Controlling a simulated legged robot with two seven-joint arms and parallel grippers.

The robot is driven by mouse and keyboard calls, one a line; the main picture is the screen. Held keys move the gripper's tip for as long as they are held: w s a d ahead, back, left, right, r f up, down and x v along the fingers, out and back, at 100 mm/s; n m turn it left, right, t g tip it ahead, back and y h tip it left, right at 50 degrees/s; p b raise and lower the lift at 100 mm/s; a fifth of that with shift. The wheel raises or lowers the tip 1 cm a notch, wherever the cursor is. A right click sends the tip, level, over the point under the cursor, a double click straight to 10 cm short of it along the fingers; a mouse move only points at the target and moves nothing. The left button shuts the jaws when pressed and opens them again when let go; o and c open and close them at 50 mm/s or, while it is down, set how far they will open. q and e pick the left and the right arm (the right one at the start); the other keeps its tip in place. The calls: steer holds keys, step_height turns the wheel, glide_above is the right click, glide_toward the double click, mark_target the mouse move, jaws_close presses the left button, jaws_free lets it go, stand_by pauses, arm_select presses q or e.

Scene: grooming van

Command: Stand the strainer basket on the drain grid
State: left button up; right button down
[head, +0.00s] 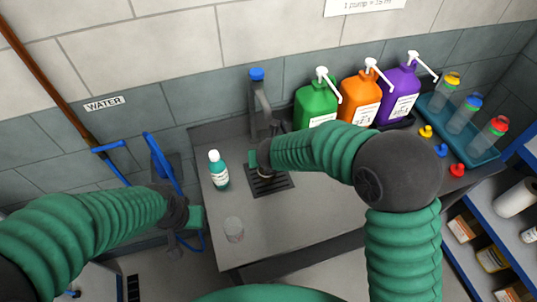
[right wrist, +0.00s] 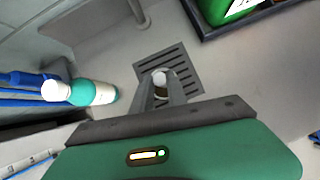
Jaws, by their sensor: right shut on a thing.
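The drain grid (head: 270,187) is a dark slotted square in the grey worktop. It also shows in the right wrist view (right wrist: 183,62). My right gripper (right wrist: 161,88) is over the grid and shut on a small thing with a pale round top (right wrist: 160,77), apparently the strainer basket. Its lower part is mostly hidden by the fingers, and I cannot tell whether it touches the grid. In the head view my right arm covers the far part of the grid. My left gripper (head: 186,222) is left of the worktop, away from the grid; its jaws are unclear.
A teal bottle (head: 218,170) stands just left of the grid. Green (head: 316,103), orange (head: 359,100) and purple (head: 400,95) pump bottles stand at the back right.

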steer(key=x, duration=0.4)
steer(key=shift+w+d+f+b, duration=0.1)
steer(key=shift+w+d+b, duration=0.05)
steer(key=shift+d+b, duration=0.2)
steer(key=shift+a, duration=0.1)
arm_select(q)
steer(key=shift+a, duration=0.1)
arm_select(e)
steer(key=shift+f, duration=0.1)
steer(key=c, duration=1.3)
jaws_free()
steer(key=shift+w, duration=0.1)
